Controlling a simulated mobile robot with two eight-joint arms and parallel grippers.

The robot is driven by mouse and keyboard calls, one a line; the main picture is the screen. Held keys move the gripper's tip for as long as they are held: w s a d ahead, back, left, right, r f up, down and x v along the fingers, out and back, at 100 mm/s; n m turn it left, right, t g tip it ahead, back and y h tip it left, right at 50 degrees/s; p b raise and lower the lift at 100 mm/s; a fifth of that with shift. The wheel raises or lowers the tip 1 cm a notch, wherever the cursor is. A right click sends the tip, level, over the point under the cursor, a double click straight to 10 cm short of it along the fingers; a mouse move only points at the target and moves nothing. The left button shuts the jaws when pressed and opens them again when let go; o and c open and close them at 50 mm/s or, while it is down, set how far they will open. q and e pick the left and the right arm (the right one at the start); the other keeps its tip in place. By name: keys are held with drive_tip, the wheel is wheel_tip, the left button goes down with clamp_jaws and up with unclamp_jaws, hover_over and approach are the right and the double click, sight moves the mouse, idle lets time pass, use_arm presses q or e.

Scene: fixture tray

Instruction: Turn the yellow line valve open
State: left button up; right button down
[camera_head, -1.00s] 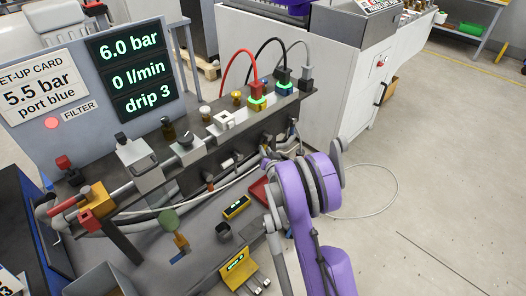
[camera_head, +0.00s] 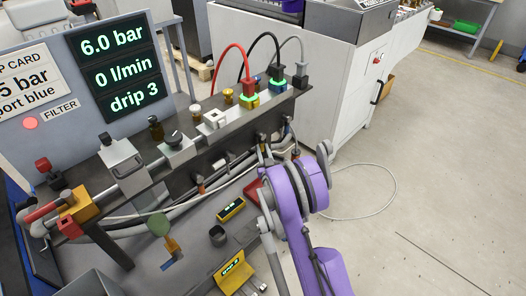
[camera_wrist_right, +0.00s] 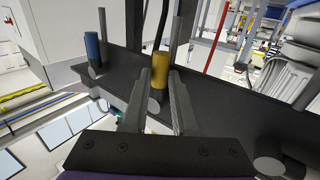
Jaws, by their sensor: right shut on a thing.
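A yellow cylinder (camera_wrist_right: 160,70) stands on the dark rail in the right wrist view, and a blue cylinder (camera_wrist_right: 92,48) stands to its left. My right gripper (camera_wrist_right: 161,88) has its fingers on either side, closed on a part at the yellow cylinder's base. That part is mostly hidden, and whether it is the yellow line valve I cannot tell for sure. In the head view my right gripper (camera_head: 280,148) is at the front of the manifold rail (camera_head: 215,150), small and partly hidden by my arm. My left gripper is not in view.
Red, black and grey cables plug into the top of the rail, the red plug (camera_head: 248,85) with a green glowing ring. A display (camera_head: 115,70) reads 6.0 bar, 0 l/min, drip 3. A yellow gauge (camera_head: 231,209) lies below. Open floor is at right.

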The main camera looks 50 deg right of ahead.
drive_tip(key=shift+d, duration=0.1)
drive_tip(key=c, duration=1)
unclamp_jaws()
drive_tip(key=shift+s, duration=0.1)
drive_tip(key=v, duration=1)
drive_tip(key=shift+s+a, duration=0.15)
drive_tip(key=shift+a, duration=0.15)
